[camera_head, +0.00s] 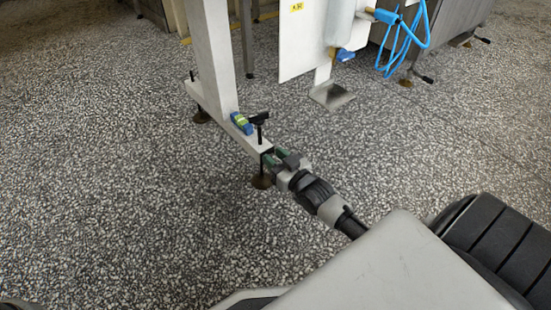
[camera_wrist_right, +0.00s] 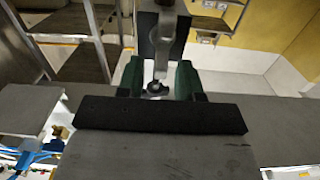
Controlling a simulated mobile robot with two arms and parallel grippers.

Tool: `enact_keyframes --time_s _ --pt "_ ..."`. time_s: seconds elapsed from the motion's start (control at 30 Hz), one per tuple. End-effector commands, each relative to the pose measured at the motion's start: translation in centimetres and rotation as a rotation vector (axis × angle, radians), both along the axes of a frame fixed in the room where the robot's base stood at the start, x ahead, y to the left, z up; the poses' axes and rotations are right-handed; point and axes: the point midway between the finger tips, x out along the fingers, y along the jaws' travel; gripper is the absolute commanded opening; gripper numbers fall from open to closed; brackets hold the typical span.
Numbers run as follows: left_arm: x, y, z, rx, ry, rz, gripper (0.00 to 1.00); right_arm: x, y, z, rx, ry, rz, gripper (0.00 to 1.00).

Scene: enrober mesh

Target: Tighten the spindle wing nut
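The machine's foot beam (camera_head: 215,112) is white and low over the floor. An upright spindle with a black T-shaped top (camera_head: 260,118) stands at its near end, above a brown round foot (camera_head: 262,181). My right gripper (camera_head: 274,159) is at this end of the beam, low beside the spindle. In the right wrist view, a small dark nut-like part (camera_wrist_right: 157,88) on a light grey rod (camera_wrist_right: 162,60) lies between the green finger pads of my right gripper (camera_wrist_right: 158,82). Gaps show on both sides, so the gripper looks open around it. In the head view the nut is hidden. My left gripper is not in view.
A blue and yellow-green item (camera_head: 241,124) sits on the beam next to the spindle. A white panel (camera_head: 305,40) and blue hoses (camera_head: 405,40) hang behind, to the right. The speckled floor (camera_head: 110,190) is clear on the left.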

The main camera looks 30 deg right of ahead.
Motion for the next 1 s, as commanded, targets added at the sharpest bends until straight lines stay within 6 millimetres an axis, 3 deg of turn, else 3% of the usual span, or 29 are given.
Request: enact_keyframes --time_s 0.03,0.2,0.23,0.67,1.0 --pt "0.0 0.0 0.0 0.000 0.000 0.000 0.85 0.0 0.0 0.0 0.000 0.000 0.000 0.28" --pt "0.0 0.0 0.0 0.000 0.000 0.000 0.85 0.0 0.0 0.0 0.000 0.000 0.000 0.02" --pt "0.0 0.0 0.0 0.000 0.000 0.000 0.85 0.0 0.0 0.0 0.000 0.000 0.000 0.00" --pt "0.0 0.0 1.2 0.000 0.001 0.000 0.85 0.0 -0.2 0.2 0.068 0.006 0.000 0.00" --pt "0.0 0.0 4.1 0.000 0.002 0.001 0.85 0.0 -1.0 0.2 0.326 0.029 -0.001 0.00"
